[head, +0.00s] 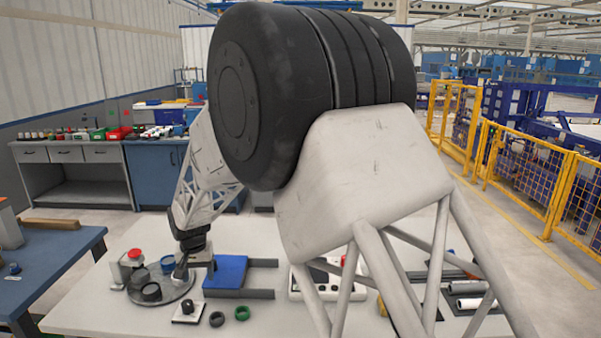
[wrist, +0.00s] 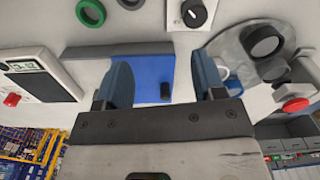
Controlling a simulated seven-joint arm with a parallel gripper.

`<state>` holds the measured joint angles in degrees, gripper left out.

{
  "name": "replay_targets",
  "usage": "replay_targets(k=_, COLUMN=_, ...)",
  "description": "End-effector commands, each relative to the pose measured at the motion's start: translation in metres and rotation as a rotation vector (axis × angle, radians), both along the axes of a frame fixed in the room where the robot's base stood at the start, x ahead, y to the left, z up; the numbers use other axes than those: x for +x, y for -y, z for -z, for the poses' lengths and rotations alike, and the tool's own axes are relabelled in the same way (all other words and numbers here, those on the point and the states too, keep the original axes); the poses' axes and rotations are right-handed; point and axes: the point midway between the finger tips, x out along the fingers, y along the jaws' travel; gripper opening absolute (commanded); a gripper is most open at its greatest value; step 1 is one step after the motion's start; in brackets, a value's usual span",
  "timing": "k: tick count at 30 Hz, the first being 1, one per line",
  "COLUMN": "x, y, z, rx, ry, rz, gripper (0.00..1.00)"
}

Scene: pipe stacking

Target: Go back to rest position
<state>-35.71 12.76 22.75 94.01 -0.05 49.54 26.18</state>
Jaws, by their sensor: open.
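My gripper (head: 193,263) hangs low over the left part of the white table. In the wrist view my gripper (wrist: 163,82) is open, its two blue-grey fingers spread, with nothing seen held between them. Beyond the fingers lies a blue plate (wrist: 150,68), which also shows right of the gripper in the head view (head: 226,272). A small dark piece (wrist: 165,91) shows against the blue between the fingers. A round grey plate (wrist: 228,56) with dark rings lies beside it. My arm hides much of the table's middle in the head view.
Near the gripper are a red button (head: 134,254), a black knob on a white square (head: 188,309), a black ring (head: 217,319) and a green ring (head: 242,313). Grey pipes (head: 468,287) lie at the right. A white meter (wrist: 35,80) shows in the wrist view.

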Motion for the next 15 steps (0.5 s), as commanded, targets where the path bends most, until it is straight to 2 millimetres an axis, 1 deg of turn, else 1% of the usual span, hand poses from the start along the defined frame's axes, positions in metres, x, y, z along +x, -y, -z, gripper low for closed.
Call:
replay_targets(k=1, x=0.0, y=0.015, z=-0.013, rx=0.004, ry=0.006, rz=0.007, gripper=0.63)
replay_targets(k=5, x=-0.006, y=0.055, z=-0.04, rx=0.01, ry=0.017, rz=0.018, gripper=0.63)
replay_targets(k=6, x=-0.008, y=0.067, z=-0.048, rx=0.012, ry=0.021, rz=0.022, gripper=0.63)
replay_targets(k=11, x=-0.021, y=0.116, z=-0.078, rx=0.018, ry=0.035, rz=0.036, gripper=0.63)
replay_targets(k=15, x=-0.036, y=0.158, z=-0.102, rx=0.022, ry=0.049, rz=0.047, gripper=0.63)
